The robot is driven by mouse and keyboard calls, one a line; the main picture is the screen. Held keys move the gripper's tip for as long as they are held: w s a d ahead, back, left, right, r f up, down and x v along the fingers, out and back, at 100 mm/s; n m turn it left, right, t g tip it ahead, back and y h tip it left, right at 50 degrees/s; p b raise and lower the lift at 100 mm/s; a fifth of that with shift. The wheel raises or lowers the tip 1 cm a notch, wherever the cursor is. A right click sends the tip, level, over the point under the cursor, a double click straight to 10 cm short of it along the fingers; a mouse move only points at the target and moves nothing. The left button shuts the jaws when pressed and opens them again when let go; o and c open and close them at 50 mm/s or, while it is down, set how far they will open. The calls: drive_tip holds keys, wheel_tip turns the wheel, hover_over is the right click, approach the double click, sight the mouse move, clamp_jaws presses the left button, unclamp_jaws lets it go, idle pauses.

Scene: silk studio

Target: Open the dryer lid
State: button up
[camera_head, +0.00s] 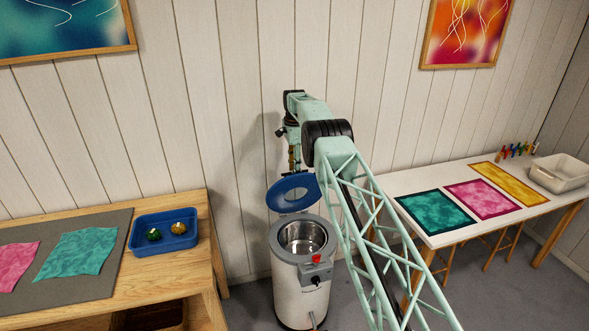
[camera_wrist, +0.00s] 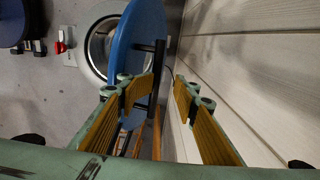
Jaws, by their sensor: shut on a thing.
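The dryer (camera_head: 302,285) is a white cylinder with a grey rim and a steel drum (camera_head: 304,238) that shows open from above. Its round blue lid (camera_head: 292,194) stands raised and tilted at the back of the rim, towards the wall. My gripper (camera_head: 294,165) is at the upper edge of the lid. In the wrist view, the lid (camera_wrist: 138,38) is seen nearly edge-on with its black handle (camera_wrist: 160,48) sticking out. My gripper (camera_wrist: 166,84) is shut on this handle; the exact contact is partly hidden by the left finger.
A panelled wall (camera_head: 230,130) stands close behind the dryer. A wooden table (camera_head: 170,275) at the left holds a blue tray (camera_head: 148,240) and cloths. A white table (camera_head: 490,240) at the right holds dyed cloths and a pale bin (camera_head: 562,175). A red button (camera_head: 316,259) is on the dryer's front.

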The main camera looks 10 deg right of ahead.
drive_tip(key=shift+s+f, duration=0.2)
drive_tip(key=shift+f, duration=0.65)
drive_tip(key=shift+w+r, duration=0.1)
drive_tip(key=shift+r, duration=0.6)
wheel_tip(320, 180, up, 12)
drive_tip(key=shift+r, duration=0.15)
drive_tip(key=shift+r, duration=0.1)
